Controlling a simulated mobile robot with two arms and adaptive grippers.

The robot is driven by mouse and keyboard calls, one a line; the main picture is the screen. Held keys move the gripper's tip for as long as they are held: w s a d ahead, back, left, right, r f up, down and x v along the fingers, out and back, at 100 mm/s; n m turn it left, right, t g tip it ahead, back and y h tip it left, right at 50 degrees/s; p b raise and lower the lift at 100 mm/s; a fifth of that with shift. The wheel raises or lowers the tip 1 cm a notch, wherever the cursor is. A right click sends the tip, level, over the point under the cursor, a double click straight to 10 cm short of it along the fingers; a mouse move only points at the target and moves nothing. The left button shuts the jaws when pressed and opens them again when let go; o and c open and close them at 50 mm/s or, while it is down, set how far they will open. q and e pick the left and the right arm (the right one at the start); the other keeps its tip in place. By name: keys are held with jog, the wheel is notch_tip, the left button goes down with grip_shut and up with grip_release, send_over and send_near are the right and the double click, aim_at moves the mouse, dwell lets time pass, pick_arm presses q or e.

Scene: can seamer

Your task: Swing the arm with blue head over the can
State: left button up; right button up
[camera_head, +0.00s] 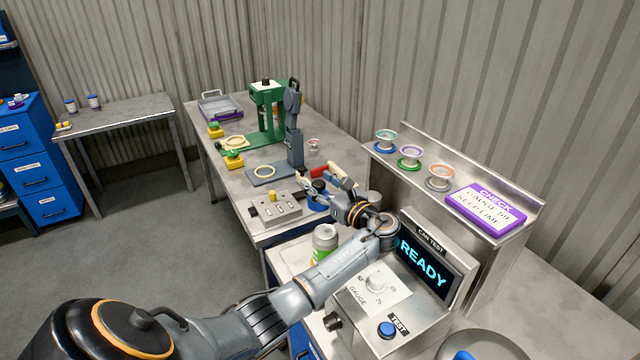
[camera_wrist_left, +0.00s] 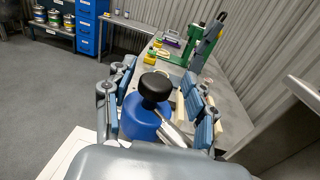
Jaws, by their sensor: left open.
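The blue head (camera_wrist_left: 142,121) with a black knob (camera_wrist_left: 155,87) on top shows large in the left wrist view, between the fingers of my left gripper (camera_wrist_left: 160,78). In the head view the blue head (camera_head: 318,200) shows in part beside my left gripper (camera_head: 334,196). The fingers are open on both sides of the head and knob; I cannot tell if they touch. A metal bar runs from the head toward the lower right. The can (camera_head: 325,238), silver and green, stands nearer than the head, beside my forearm. My right gripper is not in view.
The tester with its READY screen (camera_head: 424,262) stands right of the gripper. A grey control box (camera_head: 275,211), a green press (camera_head: 268,110) and a dark grey upright press (camera_head: 295,135) stand behind. A shelf (camera_head: 455,165) with spools and a purple sign is at right.

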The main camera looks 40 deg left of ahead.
pick_arm(q)
jog(key=shift+a+r, duration=0.1)
jog(key=shift+r, duration=0.25)
notch_tip(320, 180, up, 9)
jog(key=shift+r, duration=0.15)
jog(key=shift+c, duration=0.4)
